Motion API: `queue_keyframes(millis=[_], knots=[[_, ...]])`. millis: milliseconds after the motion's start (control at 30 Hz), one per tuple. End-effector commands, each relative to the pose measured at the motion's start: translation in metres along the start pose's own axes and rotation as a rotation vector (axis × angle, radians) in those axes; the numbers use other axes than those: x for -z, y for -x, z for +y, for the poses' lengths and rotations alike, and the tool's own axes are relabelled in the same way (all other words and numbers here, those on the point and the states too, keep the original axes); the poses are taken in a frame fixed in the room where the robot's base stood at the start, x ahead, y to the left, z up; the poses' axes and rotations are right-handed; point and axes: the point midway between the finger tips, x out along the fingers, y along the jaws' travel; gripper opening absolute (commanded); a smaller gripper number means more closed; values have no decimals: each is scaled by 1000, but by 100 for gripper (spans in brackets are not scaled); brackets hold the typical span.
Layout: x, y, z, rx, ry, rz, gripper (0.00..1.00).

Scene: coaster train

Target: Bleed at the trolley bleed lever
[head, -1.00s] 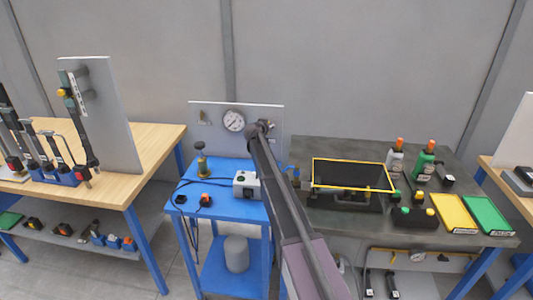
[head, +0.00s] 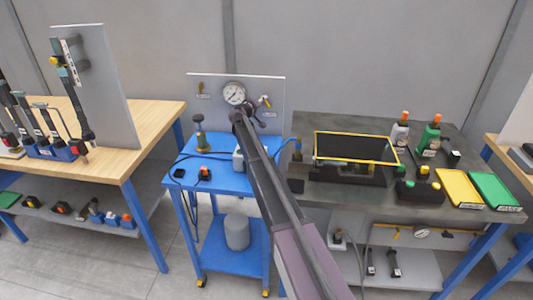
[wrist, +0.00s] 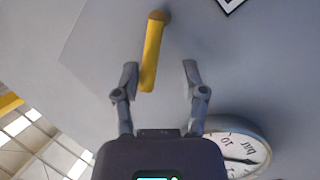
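The blue trolley (head: 190,180) carries an upright grey panel (head: 215,115) with a round gauge (head: 234,93). A small lever (head: 265,101) with a label below it is right of the gauge, and another fitting (head: 200,89) is left of it. In the wrist view, a yellow lever (wrist: 152,55) sticks out from the panel, with the gauge at lower right (wrist: 240,155). It appears to be the right-hand lever. My gripper (wrist: 160,70) is open. The lever's free end shows between the fingertips, nearer the left finger, with no clear contact. The label wording is unreadable.
On the trolley top are a brass-and-green fitting (head: 199,133), an orange-topped block (head: 204,173) and a white box (head: 238,158) partly behind my arm. A wooden bench (head: 150,120) stands left, and a dark bench (head: 440,145) with bottles and trays right.

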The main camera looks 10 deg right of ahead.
Motion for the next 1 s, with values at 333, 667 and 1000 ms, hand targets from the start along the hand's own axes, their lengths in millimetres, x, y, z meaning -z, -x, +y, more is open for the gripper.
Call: queue_keyframes(millis=[333,667,1000], knots=[[-2,19,-9,-57,183,40,53],[-5,65,-11,-57,180,38,53],[-7,112,-14,-56,179,38,53]])
